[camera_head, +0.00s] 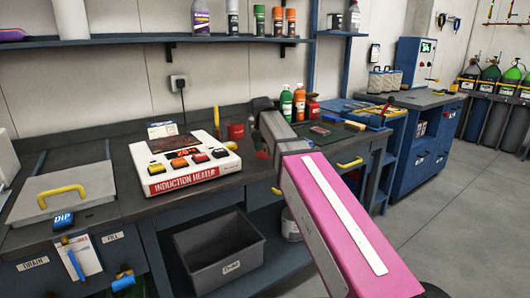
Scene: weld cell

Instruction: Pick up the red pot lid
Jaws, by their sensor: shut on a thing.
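My arm reaches in from the lower right over the workbench, and its far end hangs down at the bench just right of the induction heater. My gripper (263,146) is there, mostly hidden behind my own arm; its fingertips do not show clearly. A small red piece (262,155) shows at the gripper, which is shut on it; it appears to be the red pot lid, mostly covered. A small red pot-like object (236,131) stands on the bench just left of the gripper. I cannot tell whether the held piece touches the bench.
The white induction heater (185,165) stands left of the gripper. Green (286,103) and orange (299,104) bottles and a red can (313,108) stand behind my arm. A grey bin (220,252) is on the lower shelf. The floor at right is clear.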

